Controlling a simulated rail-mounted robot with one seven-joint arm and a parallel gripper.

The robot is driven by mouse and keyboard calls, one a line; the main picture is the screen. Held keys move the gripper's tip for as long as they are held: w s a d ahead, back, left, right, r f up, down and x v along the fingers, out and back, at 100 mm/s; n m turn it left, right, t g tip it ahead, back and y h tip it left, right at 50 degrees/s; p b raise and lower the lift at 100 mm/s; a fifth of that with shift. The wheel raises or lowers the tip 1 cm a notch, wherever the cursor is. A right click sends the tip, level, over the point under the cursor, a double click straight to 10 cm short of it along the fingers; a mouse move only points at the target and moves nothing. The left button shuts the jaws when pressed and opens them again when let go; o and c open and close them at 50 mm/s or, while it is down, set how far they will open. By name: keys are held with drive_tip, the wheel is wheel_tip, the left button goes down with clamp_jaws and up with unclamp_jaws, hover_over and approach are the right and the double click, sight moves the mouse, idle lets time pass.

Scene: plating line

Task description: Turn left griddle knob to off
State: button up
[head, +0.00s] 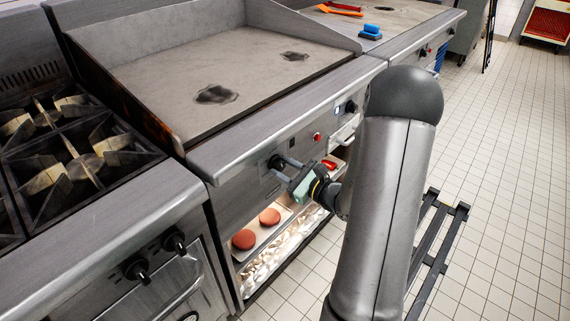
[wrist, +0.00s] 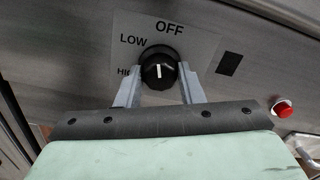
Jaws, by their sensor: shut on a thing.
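The left griddle knob (head: 277,162) is a round black knob on the steel front panel below the griddle (head: 230,75). In the wrist view the knob (wrist: 158,72) has a white line that points nearly straight up, towards the OFF label (wrist: 170,27). LOW and a partly covered HIGH mark stand to its left. My gripper (head: 284,163) reaches the panel from the right, with its two grey fingers (wrist: 160,88) on either side of the knob, shut on it. The fingers hide the knob's lower sides.
A red button (wrist: 283,107) sits right of the knob, and another black knob (head: 351,107) is farther along the panel. Below is an open shelf with red-brown patties (head: 243,239). A burner range (head: 75,150) with its own knobs (head: 137,270) stands at left. Tiled floor is at right.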

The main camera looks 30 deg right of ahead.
drive_tip(key=shift+w+a+r+m+p, duration=0.15)
drive_tip(key=shift+m+p, duration=0.4)
drive_tip(key=shift+m, duration=0.3)
drive_tip(key=shift+w+d+r+m+p, duration=0.15)
drive_tip(key=shift+m+p, duration=0.35)
drive_tip(key=shift+m, duration=0.35)
drive_tip(key=shift+s+a, duration=0.1)
drive_tip(key=o, duration=1)
drive_tip(key=shift+f, duration=0.2)
drive_tip(key=shift+s, duration=0.1)
drive_tip(key=shift+s, duration=0.2)
drive_tip(key=v, duration=1.7)
drive_tip(key=shift+w, duration=0.1)
